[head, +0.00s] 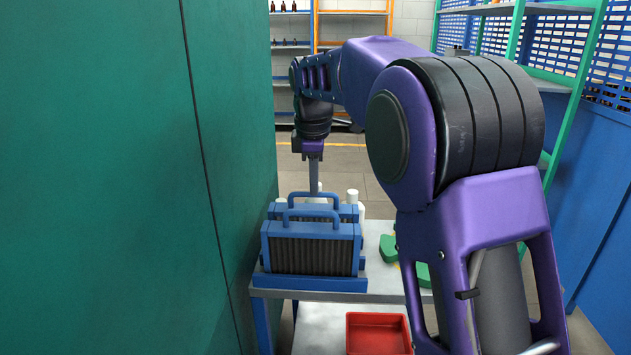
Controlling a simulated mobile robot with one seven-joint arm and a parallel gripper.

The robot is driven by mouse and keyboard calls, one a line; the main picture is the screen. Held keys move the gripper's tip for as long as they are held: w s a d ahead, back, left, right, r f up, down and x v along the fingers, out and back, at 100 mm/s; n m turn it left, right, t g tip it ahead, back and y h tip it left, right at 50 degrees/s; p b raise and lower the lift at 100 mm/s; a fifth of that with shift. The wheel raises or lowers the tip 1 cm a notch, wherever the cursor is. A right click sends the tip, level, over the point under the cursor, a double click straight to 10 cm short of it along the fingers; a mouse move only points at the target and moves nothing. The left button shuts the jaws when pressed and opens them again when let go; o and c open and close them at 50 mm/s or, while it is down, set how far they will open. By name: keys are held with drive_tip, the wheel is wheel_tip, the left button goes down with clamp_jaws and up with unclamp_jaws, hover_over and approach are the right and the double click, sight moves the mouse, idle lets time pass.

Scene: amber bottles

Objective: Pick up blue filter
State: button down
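Two blue-framed filters with dark pleated faces stand upright, one behind the other, in a blue base (312,284) on a grey table. The front filter (312,254) has a blue arched handle on top. The rear filter (346,211) is mostly hidden by the front one, but its handle (314,195) shows above. My gripper (315,188) points straight down at the rear handle, from above. Its fingers look like one narrow strip from this side, so I cannot tell their opening or whether they touch the handle.
A tall green panel (110,180) stands close on the left. White bottles (353,196) stand behind the filters. Green parts (388,248) lie on the table (378,288) to the right. A red tray (378,334) is below. Shelving stands at the back and right.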

sight(310, 220)
drive_tip(key=shift+a+r, duration=0.25)
drive_tip(key=shift+r, duration=0.65)
drive_tip(key=shift+d+r+p, duration=0.25)
drive_tip(key=shift+r+p, duration=0.1)
drive_tip(key=shift+r, duration=0.25)
drive_tip(key=shift+c, duration=1.6)
unclamp_jaws()
drive_tip(key=shift+w, duration=0.1)
drive_tip(key=shift+r, duration=0.1)
